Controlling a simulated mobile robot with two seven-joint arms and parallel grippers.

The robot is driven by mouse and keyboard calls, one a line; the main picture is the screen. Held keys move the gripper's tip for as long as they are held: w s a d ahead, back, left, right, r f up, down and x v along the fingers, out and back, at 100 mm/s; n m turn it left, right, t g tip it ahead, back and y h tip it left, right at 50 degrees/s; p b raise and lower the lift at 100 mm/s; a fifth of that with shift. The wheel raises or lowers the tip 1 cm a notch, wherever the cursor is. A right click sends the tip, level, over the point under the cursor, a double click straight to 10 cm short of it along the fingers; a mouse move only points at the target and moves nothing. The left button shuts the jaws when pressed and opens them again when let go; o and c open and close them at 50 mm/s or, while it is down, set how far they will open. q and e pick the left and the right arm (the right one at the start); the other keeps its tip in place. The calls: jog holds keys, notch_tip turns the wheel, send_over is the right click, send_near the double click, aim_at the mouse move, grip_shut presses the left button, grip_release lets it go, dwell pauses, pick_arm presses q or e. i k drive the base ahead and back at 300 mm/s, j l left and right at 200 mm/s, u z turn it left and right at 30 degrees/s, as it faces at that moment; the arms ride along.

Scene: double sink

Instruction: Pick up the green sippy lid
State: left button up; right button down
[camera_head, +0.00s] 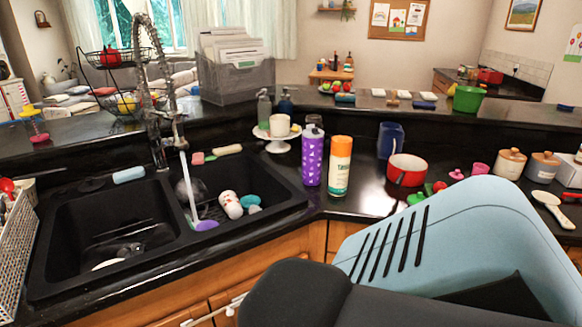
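A small green lid (415,198) is on the black counter at the right of the middle, just in front of the red pot (406,170). A light blue slotted shell covers the area just below it, so its lower edge may be hidden. I cannot make out its spout or details at this size. A teal piece (250,201) lies in the right sink basin beside a white patterned cup (231,204). Neither of my grippers shows in the head view.
The large light blue slotted shell (465,232) blocks the lower right, close to me. A purple bottle (312,157) and an orange-capped bottle (340,166) stand left of the pot. A pink lid (457,174), canisters (510,163) and a white spoon (552,205) lie rightward.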

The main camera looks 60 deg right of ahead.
aim_at(412, 200)
jog(key=z, duration=2.9)
